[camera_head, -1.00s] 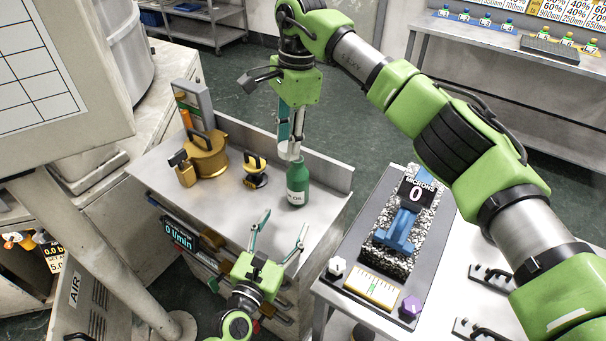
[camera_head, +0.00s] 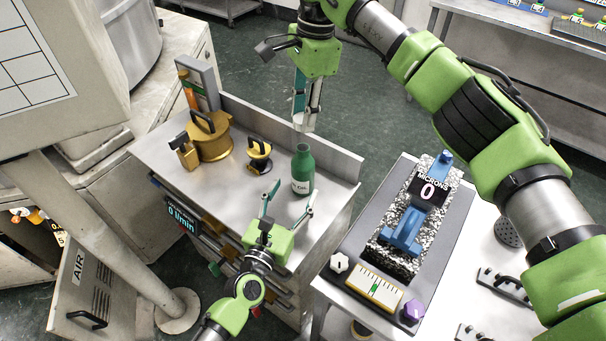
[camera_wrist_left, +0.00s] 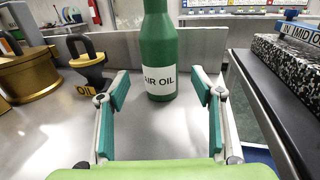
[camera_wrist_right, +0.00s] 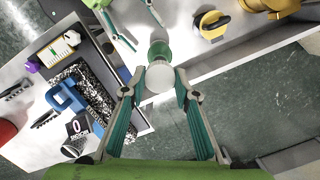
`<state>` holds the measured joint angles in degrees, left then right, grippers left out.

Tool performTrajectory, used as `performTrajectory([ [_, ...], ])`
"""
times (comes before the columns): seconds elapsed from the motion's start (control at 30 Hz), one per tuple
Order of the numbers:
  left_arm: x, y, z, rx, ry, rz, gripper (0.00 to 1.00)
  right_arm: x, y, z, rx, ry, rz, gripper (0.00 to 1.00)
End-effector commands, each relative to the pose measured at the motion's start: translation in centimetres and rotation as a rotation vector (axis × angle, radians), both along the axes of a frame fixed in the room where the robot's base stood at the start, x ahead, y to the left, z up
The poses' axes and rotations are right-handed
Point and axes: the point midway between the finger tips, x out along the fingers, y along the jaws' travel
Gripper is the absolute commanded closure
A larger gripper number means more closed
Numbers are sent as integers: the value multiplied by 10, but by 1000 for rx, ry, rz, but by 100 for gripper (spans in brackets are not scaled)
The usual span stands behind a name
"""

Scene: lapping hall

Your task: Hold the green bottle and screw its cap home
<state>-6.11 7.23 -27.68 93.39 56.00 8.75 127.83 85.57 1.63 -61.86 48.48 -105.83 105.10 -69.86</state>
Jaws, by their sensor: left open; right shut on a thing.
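The green bottle (camera_head: 302,178), with a white "AIR OIL" label, stands upright on the metal bench top (camera_head: 232,187); its neck shows bare. My left gripper (camera_head: 292,190) is open, low over the bench, its fingertips just short of the bottle. In the left wrist view the bottle (camera_wrist_left: 161,50) rises between and beyond the spread fingers (camera_wrist_left: 161,90). My right gripper (camera_head: 305,112) is shut on the white cap (camera_head: 303,124), which hangs above the bottle, apart from it. In the right wrist view the cap (camera_wrist_right: 160,78) sits between the fingertips and partly covers the green bottle (camera_wrist_right: 159,49).
A brass pot (camera_head: 210,142) and a small yellow-and-black "OIL" item (camera_head: 259,156) stand left of the bottle. A raised metal edge (camera_head: 330,157) runs behind it. On the right, another table holds a gauge with a blue clamp (camera_head: 405,235) on a speckled block.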

Motion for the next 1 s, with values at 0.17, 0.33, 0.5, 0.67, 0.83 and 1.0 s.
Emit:
performTrajectory([
  [0.17, 26, -10, 2, -2, -2, 1, 40, 0, 0, 0, 0, 0, 0, 82],
  [0.33, 48, -19, 1, 0, -1, 0, 40, 0, 0, 0, 0, 0, 0, 82],
  [0.5, 61, -24, 1, 0, -1, 0, 40, 0, 0, 0, 0, 0, 0, 82],
  [0.67, 63, -25, 0, -1, 0, -1, 40, 0, 0, 0, 0, 0, 0, 82],
  [0.83, 63, -25, 0, -1, 0, 0, 40, 0, 0, 0, 0, 0, 0, 82],
  [1.0, 63, -25, 1, -1, 0, 0, 81, 0, 0, 0, 0, 0, 0, 82],
])
